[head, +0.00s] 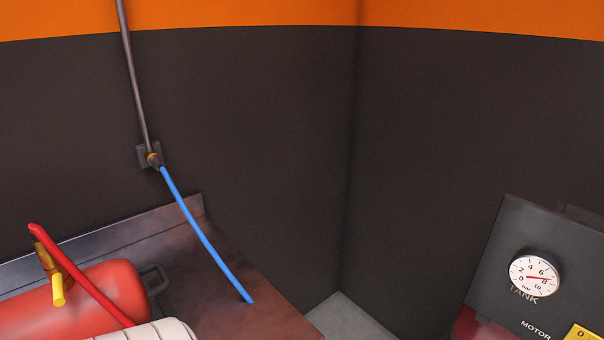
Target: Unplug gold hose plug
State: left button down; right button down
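The hose and the fitting are joined at the wall. Neither of my grippers is in view.
A brown bench (215,275) with a raised back edge stands below the fitting. A red cylinder (85,300) with a brass valve and red hose lies at the lower left. A grey panel with a gauge (534,272) stands at right.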

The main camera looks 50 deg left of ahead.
aim_at(47, 260)
jog(key=u, duration=3)
